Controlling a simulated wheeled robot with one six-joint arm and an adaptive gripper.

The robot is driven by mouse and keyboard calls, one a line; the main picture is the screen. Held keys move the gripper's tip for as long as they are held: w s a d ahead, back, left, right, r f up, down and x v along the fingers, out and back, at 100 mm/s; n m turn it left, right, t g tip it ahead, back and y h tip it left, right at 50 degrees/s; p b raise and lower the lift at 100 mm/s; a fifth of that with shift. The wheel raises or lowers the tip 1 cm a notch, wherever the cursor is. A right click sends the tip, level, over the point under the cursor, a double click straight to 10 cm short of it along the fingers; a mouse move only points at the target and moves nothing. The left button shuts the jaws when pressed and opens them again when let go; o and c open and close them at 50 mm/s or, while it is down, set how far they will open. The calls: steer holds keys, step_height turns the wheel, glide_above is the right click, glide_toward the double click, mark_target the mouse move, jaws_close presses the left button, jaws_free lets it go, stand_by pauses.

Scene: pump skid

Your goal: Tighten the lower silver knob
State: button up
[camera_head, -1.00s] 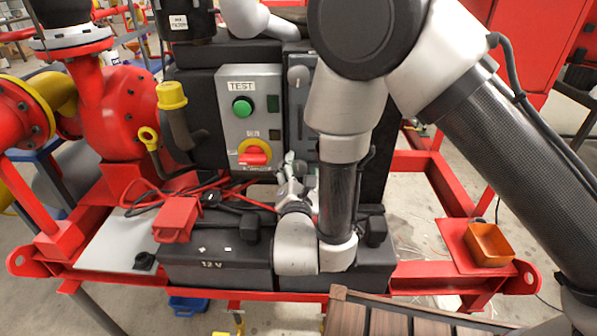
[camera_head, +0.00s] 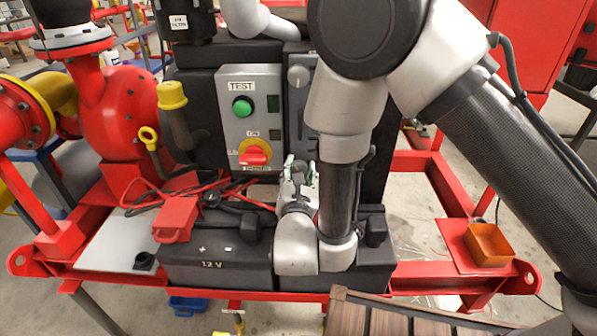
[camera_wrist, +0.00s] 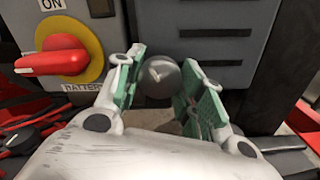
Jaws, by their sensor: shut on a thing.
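The lower silver knob (camera_wrist: 160,77) is a round grey knob with a pale pointer mark, on a grey panel in the wrist view. My gripper (camera_wrist: 164,68) has its green-padded fingers on either side of the knob and is shut on it. In the head view my gripper (camera_head: 300,170) is at the lower part of the panel, and its fingers and my arm hide the lower knob. The upper silver knob (camera_head: 298,76) is in plain view above it on the same panel.
Left of the knob is a red rotary switch (camera_head: 254,155) on a yellow plate, with a green button (camera_head: 242,108) above it. An orange tray (camera_head: 488,245) is at right.

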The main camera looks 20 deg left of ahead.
steer(key=n, duration=1.4)
steer(key=shift+n, duration=0.4)
steer(key=n, duration=1.2)
steer(key=o, duration=1)
steer(key=shift+a, duration=0.1)
steer(key=shift+o, duration=0.2)
